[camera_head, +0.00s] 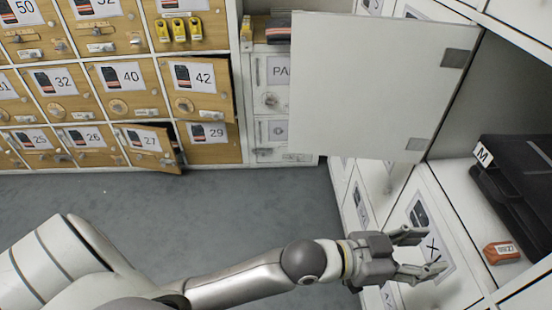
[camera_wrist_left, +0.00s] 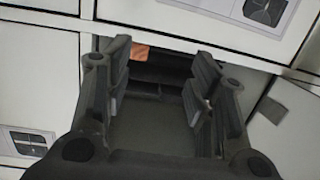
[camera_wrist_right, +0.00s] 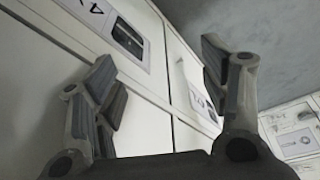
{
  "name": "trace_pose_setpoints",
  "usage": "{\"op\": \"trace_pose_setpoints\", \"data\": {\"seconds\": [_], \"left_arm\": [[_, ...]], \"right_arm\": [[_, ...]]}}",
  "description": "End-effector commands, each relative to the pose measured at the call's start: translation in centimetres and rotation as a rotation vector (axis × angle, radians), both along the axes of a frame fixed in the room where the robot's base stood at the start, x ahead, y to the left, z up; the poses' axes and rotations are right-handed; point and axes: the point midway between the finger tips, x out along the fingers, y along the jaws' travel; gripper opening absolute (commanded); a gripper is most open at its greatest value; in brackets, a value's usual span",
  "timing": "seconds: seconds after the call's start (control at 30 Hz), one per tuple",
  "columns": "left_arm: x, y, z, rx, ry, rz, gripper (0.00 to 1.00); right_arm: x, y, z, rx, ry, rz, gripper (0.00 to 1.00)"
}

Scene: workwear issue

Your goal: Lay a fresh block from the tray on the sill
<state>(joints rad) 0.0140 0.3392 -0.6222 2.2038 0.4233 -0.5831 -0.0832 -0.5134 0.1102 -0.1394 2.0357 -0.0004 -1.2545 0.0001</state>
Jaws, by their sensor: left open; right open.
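An orange block (camera_head: 502,252) with a pale label lies on the white ledge (camera_head: 460,205) of an open compartment at the right of the head view. Beside it are dark folded or stacked items (camera_head: 510,190) marked M. An orange patch, likely this block, shows between the fingers in the left wrist view (camera_wrist_left: 140,51). My left gripper (camera_head: 425,252) is open and empty, left of the block, in front of a white drawer face. My right gripper (camera_wrist_right: 165,85) is open and empty in the right wrist view, near white panels. I cannot clearly identify a tray.
A white door (camera_head: 370,85) stands wide open above my left gripper. Wooden lockers (camera_head: 110,75) line the back left, with doors 42 and 27 ajar. Several yellow items (camera_head: 180,29) hang there. The grey floor (camera_head: 180,205) is clear.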

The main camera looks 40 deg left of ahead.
Motion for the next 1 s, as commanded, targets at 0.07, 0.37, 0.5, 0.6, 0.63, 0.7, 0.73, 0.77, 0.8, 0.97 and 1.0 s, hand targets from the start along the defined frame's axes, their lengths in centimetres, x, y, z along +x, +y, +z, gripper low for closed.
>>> {"op": "trace_pose_setpoints", "data": {"seconds": [0.07,0.37,0.5,0.6,0.63,0.7,0.73,0.77,0.8,0.97,1.0], "left_arm": [[0.4,2.8,-5.3,0.085,0.130,0.095,0.51],[-8.0,17.7,-25.2,0.453,0.734,0.459,0.51],[-13.3,22.0,-29.3,0.558,0.919,0.548,0.51],[-15.5,23.5,-30.5,0.595,0.987,0.580,0.51],[-15.8,23.8,-30.7,0.601,0.998,0.585,0.51],[-16.3,24.1,-30.9,0.610,1.012,0.591,0.51],[-16.3,24.2,-30.9,0.611,1.013,0.592,0.51],[-16.3,24.2,-30.9,0.611,1.014,0.592,0.51],[-16.3,24.2,-30.9,0.611,1.012,0.592,0.51],[-16.2,24.1,-30.9,0.610,1.010,0.591,0.51],[-16.2,24.1,-30.9,0.609,1.010,0.591,0.51]], "right_arm": [[0.0,0.0,0.0,0.000,0.000,0.000,0.69],[0.0,0.0,0.0,0.000,0.001,0.000,0.69],[0.0,0.0,0.0,0.000,0.001,0.000,0.69],[0.0,0.0,0.0,0.000,0.001,0.000,0.69],[0.0,0.0,0.0,0.000,0.001,0.000,0.69],[0.0,0.0,0.0,0.000,0.001,-0.001,0.69],[0.0,0.0,0.0,0.000,0.001,-0.001,0.69],[0.0,0.0,0.0,0.000,0.001,-0.001,0.69],[0.0,0.0,0.0,0.000,0.001,-0.001,0.69],[0.0,0.0,0.0,0.000,0.001,-0.001,0.69],[0.0,0.0,0.0,0.000,0.001,-0.001,0.69]]}}
